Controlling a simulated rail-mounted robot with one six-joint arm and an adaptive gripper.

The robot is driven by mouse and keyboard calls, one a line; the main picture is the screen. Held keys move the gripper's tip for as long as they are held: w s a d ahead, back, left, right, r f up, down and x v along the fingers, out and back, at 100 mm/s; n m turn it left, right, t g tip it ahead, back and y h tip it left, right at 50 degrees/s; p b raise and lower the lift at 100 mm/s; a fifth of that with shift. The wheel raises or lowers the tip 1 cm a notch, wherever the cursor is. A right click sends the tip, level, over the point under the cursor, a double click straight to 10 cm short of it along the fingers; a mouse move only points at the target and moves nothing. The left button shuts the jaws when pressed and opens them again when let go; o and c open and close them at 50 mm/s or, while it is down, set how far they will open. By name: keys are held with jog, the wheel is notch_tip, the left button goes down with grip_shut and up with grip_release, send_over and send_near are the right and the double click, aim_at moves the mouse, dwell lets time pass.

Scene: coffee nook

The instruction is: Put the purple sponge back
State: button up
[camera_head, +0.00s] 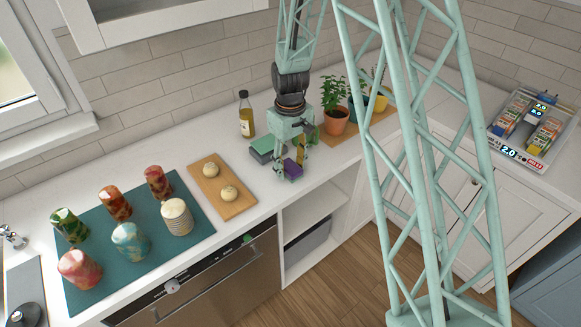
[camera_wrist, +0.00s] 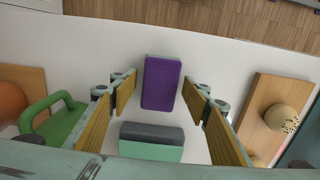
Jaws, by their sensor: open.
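The purple sponge (camera_head: 291,168) lies on the white counter below my gripper (camera_head: 293,158). In the wrist view the purple sponge (camera_wrist: 161,82) is between the two open fingers of my gripper (camera_wrist: 160,92), with clear gaps on both sides. Neither finger visibly touches it. A green block with a dark grey part (camera_wrist: 151,142) is beside the sponge, partly cut off by my gripper's body. In the head view a similar green box (camera_head: 262,150) stands just left of my gripper.
A green handled object (camera_wrist: 55,118) and an orange pot on a board are at the left in the wrist view. A wooden board (camera_head: 215,203) with two round pale items lies left of my gripper. An oil bottle (camera_head: 246,115) and a potted plant (camera_head: 335,120) stand nearby.

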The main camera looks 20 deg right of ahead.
notch_tip(320, 180, up, 12)
jog(key=shift+f, duration=0.15)
dwell(0.7)
dwell(0.7)
notch_tip(320, 180, up, 13)
jog(key=m+t, duration=0.1)
send_over(290, 167)
jog(key=s, duration=0.8)
jog(key=s+r+m+t, duration=0.1)
jog(key=s+r, duration=0.9)
jog(key=s+r+m+t, duration=0.1)
jog(key=s+r, duration=0.2)
jog(key=s, duration=0.9)
jog(key=s+r+m, duration=0.1)
jog(key=s+r, duration=0.2)
jog(key=s, duration=1)
jog(key=shift+s+d+t, duration=0.15)
jog(key=shift+d+t, duration=0.05)
jog(key=shift+t, duration=0.2)
jog(key=shift+s, duration=0.1)
